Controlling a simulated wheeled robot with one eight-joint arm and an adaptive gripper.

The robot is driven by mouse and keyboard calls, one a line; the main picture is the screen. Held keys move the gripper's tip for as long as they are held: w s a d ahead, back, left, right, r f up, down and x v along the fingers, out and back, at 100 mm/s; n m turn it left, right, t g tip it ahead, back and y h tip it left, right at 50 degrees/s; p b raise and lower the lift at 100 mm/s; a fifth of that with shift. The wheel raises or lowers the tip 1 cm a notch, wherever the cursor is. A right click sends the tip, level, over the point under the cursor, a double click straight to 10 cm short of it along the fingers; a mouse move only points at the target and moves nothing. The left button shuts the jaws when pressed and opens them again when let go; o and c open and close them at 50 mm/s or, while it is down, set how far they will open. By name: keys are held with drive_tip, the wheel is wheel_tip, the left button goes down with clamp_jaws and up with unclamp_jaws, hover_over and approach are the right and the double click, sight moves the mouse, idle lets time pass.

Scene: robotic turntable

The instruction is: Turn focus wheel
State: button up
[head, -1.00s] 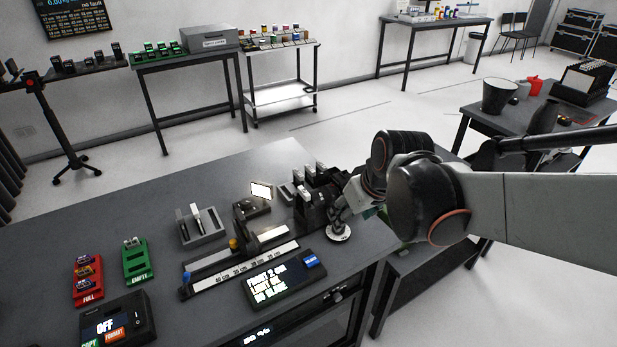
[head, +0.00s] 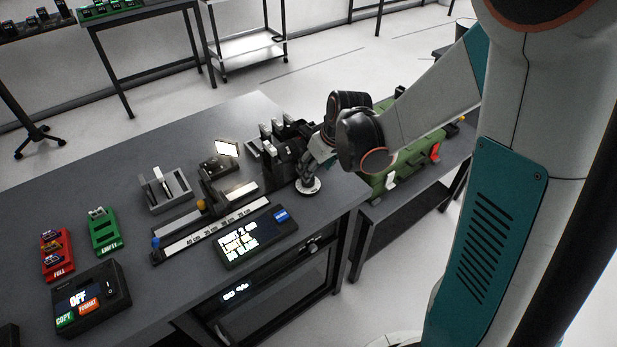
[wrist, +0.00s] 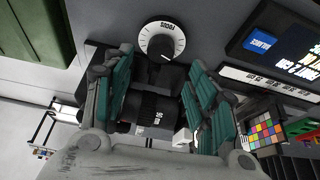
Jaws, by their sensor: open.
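The focus wheel (wrist: 162,41) is a white dial with a black centre and markings round its rim; in the wrist view it lies just beyond my fingertips. In the head view the focus wheel (head: 308,186) sits on the dark table near its right edge. My gripper (wrist: 157,75) is open, its two teal-padded fingers apart on either side of a black lens-like body (wrist: 150,112). The dial lies past the gap, and I cannot tell whether a finger touches it. In the head view my gripper (head: 312,172) is small and partly hidden by my arm, right above the wheel.
A screen panel (head: 254,238) and a ruled rail (head: 212,228) lie left of the wheel. Black holders (head: 282,150) stand close behind my gripper. A green case (head: 415,150) is on the lower table to the right. The table's front edge is near.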

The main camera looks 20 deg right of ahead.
drive_tip(key=b+x, duration=0.2)
drive_tip(key=x, duration=0.5)
drive_tip(key=shift+c, duration=0.6)
drive_tip(key=c, duration=0.9)
